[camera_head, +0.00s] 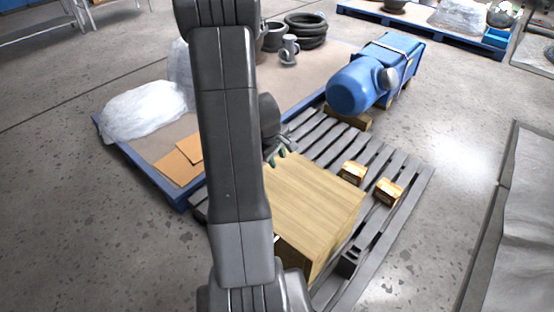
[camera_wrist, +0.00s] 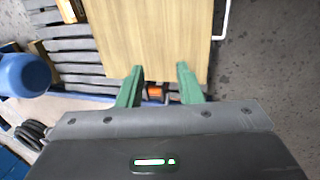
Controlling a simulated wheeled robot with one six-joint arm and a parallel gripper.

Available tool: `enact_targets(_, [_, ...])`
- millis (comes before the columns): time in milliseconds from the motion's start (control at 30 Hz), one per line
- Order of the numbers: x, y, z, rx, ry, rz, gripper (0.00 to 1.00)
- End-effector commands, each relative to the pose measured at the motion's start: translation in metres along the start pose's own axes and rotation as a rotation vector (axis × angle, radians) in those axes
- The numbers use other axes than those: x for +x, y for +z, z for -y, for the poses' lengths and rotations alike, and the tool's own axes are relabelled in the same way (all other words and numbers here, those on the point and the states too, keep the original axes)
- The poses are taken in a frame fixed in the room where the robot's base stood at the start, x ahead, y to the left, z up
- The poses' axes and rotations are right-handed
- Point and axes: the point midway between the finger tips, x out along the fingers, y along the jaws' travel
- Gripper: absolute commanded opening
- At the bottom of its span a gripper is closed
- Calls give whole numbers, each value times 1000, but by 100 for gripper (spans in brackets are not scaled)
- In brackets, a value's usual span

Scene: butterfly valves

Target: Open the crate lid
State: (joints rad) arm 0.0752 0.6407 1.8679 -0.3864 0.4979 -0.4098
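The wooden crate (camera_head: 295,248) stands on a grey pallet, with its flat lid (camera_head: 315,195) lying shut on top. The lid also fills the upper middle of the wrist view (camera_wrist: 155,35). My gripper (camera_head: 277,157) is at the lid's far left edge, partly hidden behind my arm. In the wrist view its two green fingers (camera_wrist: 157,84) are spread apart, with the lid's edge near their tips. Nothing is clearly held between them, and I cannot tell if they touch the lid. My arm hides the crate's left side.
Two small boxes (camera_head: 352,172) (camera_head: 389,191) sit on the grey pallet (camera_head: 415,180) right of the crate. A blue motor (camera_head: 358,82) lies behind it. A blue pallet (camera_head: 150,172) with wrapped goods is at the left. The floor at the right is partly clear.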

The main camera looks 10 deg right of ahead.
Motion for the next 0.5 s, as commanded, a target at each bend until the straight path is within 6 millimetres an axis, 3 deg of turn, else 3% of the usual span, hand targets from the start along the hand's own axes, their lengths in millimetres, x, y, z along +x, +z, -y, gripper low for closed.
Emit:
enact_targets(400, [9,0,0,0,0,0,32])
enact_targets(433, [9,0,0,0,0,0,30])
enact_targets(500, [9,0,0,0,0,0,17])
